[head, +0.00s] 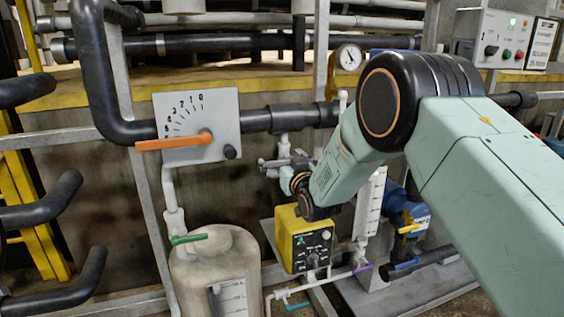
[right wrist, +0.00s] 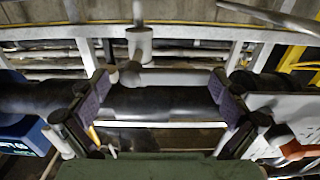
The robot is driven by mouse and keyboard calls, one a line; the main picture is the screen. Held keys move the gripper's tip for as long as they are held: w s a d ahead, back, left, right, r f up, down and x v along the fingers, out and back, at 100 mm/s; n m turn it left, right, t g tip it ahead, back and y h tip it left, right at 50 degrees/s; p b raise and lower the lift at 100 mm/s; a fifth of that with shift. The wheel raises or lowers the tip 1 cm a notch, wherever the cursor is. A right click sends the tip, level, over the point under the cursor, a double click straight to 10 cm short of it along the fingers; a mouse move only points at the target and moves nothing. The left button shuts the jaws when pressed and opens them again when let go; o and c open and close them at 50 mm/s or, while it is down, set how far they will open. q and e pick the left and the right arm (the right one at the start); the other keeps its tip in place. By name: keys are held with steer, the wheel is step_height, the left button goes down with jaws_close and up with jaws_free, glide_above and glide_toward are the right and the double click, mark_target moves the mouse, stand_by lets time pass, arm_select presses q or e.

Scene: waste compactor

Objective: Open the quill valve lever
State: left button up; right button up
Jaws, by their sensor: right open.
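An orange lever (head: 175,142) lies nearly level, pointing left, on a grey plate (head: 222,120) with a numbered scale. Other levers show: a green one (head: 189,239) on the tank top, a teal one (head: 298,307), a purple one (head: 362,269) and a yellow one (head: 408,229). No readable label tells which is the quill valve lever. My right gripper (head: 284,163) is right of and below the plate, apart from the orange lever. In the right wrist view its jaws (right wrist: 160,95) are wide open and empty; the orange lever (right wrist: 301,150) shows at the right edge. My left gripper is not in view.
A black pipe (head: 290,118) runs behind my right gripper, with a white pipe (right wrist: 165,77) near the jaws. A yellow box (head: 303,240) and a grey tank (head: 222,262) stand below. A control panel (head: 492,38) is at upper right. A blue object (right wrist: 22,135) is at left.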

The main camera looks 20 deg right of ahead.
steer(key=shift+w+f, duration=0.15)
steer(key=shift+w, duration=0.1)
steer(key=shift+a, duration=0.1)
steer(key=shift+s+a+r, duration=0.15)
steer(key=shift+a+r, duration=0.15)
steer(key=shift+a, duration=0.05)
steer(key=shift+c, duration=0.3)
steer(key=shift+d+f, duration=0.15)
steer(key=shift+d, duration=0.2)
steer(key=c, duration=0.3)
steer(key=shift+a, duration=0.2)
steer(key=c, duration=1.2)
